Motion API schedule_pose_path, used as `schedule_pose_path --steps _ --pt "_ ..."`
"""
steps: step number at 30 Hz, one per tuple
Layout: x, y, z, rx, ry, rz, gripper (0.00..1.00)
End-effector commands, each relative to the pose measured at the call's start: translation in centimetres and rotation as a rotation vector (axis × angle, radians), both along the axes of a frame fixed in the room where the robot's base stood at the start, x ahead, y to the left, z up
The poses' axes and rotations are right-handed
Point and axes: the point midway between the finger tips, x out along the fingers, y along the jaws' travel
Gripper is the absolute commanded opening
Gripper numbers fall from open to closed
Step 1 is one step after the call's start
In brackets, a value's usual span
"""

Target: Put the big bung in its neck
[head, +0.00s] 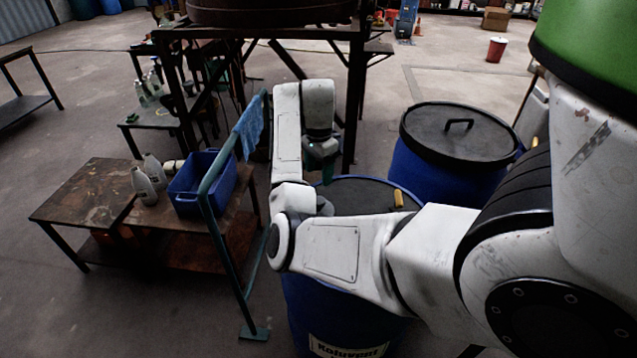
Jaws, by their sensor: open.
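My gripper (326,180) points down over the far left part of a blue drum's dark lid (366,193). It is open, and its fingertips are small and partly hidden by my arm. A small yellow piece (398,199) stands at the right of this lid; I cannot tell whether it is the big bung. I cannot make out the neck, and my forearm hides the near part of the lid. The drum's blue wall (310,305) shows below my arm, with a pale label (347,347).
A second blue drum (415,172) with a black handled lid stands behind right. A teal rail (222,235) with a blue cloth (249,125) stands left of my arm. Beyond it, a rusty table (85,195) holds bottles and a blue crate (184,207). A dark frame (357,95) stands behind.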

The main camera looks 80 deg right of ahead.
Motion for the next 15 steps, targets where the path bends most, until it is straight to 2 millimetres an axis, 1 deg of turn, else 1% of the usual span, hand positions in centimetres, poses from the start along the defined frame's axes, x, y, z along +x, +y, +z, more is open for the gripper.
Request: schedule_pose_path --steps 4,8,11,14,15 --pt "0.0 0.0 0.7 0.001 -0.001 -0.001 0.66" --pt "0.0 0.2 0.5 -0.002 0.004 0.011 0.66" --pt "0.2 1.2 -0.5 -0.022 0.022 0.077 0.66" --pt "0.7 3.3 -2.3 -0.06 0.056 0.223 0.66" --pt "1.0 4.5 -3.1 -0.078 0.071 0.301 0.66"
